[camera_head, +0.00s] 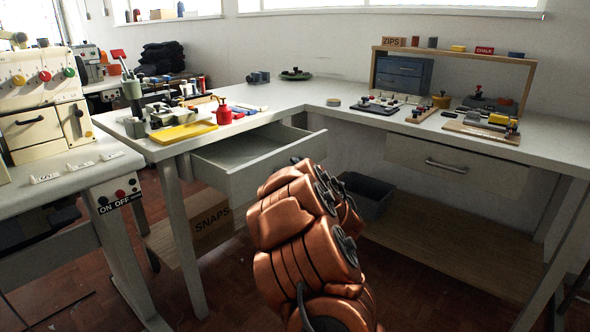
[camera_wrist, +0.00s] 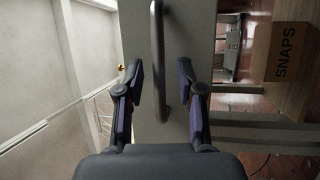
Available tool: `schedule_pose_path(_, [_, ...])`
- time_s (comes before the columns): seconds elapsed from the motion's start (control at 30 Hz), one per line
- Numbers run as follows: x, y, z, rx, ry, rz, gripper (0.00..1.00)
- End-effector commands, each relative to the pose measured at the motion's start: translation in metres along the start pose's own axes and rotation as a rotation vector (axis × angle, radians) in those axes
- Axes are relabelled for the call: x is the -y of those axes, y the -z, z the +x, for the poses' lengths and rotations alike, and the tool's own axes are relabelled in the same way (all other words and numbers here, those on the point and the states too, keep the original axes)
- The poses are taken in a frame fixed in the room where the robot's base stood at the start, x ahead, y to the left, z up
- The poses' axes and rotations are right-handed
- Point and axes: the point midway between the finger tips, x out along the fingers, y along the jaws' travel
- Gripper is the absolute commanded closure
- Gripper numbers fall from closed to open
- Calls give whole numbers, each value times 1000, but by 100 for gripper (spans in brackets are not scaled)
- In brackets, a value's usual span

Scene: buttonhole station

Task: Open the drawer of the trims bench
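The left drawer (camera_head: 250,160) of the white L-shaped bench (camera_head: 330,112) stands pulled out, its inside partly showing in the head view. In the wrist view its pale front (camera_wrist: 190,25) fills the middle, with a dark bar handle (camera_wrist: 157,45) running along it. My gripper (camera_wrist: 160,80) is open. Its two fingers lie on either side of the handle, with a visible gap on each side. In the head view my orange arm hides the gripper and the handle.
A second drawer (camera_head: 455,165), shut, is at the right. A SNAPS box (camera_head: 203,225) and a dark bin (camera_head: 366,195) sit on the lower shelf. A sewing machine table (camera_head: 75,175) stands close on the left. Small tools and trims cover parts of the bench top.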

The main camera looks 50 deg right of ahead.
Motion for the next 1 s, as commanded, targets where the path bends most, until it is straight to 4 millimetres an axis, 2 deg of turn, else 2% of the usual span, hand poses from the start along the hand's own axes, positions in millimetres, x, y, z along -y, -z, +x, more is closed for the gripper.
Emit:
schedule_pose_path(0.6, [-1, 0, -80, 2, 0, -1, 63])
schedule_pose_path(1.0, [1, -5, -98, 12, 5, 4, 63])
